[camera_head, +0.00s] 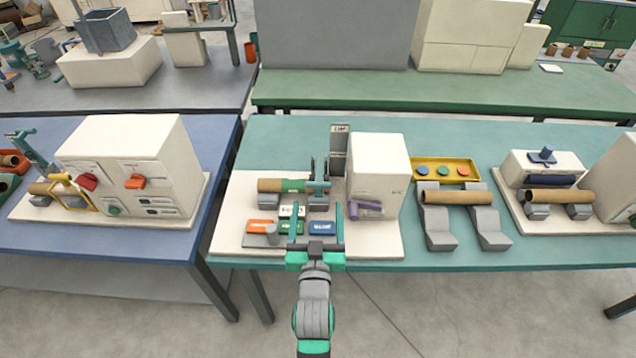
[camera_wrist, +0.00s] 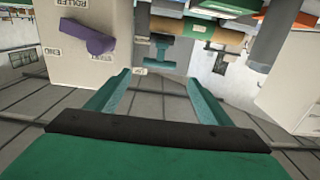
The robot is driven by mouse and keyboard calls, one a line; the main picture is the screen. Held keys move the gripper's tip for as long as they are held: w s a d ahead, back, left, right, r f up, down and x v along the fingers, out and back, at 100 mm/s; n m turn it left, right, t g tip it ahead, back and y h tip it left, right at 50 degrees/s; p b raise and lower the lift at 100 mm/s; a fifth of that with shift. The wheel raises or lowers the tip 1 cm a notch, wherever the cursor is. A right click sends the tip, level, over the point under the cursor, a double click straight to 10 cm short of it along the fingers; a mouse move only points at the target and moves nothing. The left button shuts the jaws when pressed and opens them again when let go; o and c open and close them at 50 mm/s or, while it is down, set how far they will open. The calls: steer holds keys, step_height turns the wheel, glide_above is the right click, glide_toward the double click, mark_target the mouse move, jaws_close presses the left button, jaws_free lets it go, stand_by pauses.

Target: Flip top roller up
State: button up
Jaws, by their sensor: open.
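The winder stands on a cream base plate (camera_head: 380,245) in the head view. Its brown cardboard tube (camera_head: 270,185) with a green band lies level on grey supports. A teal T-shaped handle (camera_head: 320,186) sits at the tube's right end, below dark upright arms (camera_head: 319,165); which part is the top roller I cannot tell for sure. The handle also shows in the wrist view (camera_wrist: 172,48), beyond my fingertips. My gripper (camera_head: 316,214) is open and empty, in front of the handle and apart from it in the wrist view (camera_wrist: 157,78).
A cream box (camera_head: 378,165) with a purple knob (camera_head: 366,210) stands right of the handle. Orange, green and blue buttons (camera_head: 323,228) lie at the front. A grey stand (camera_head: 438,230) holding another tube is farther right. Clear teal tabletop (camera_head: 265,145) lies behind.

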mark_target(319, 183)
steer(key=w, duration=1)
steer(key=shift+w+d, duration=0.1)
steer(key=shift+c, duration=0.2)
steer(key=c, duration=1.5)
steer(key=shift+o, duration=0.2)
steer(key=shift+d+r, duration=0.1)
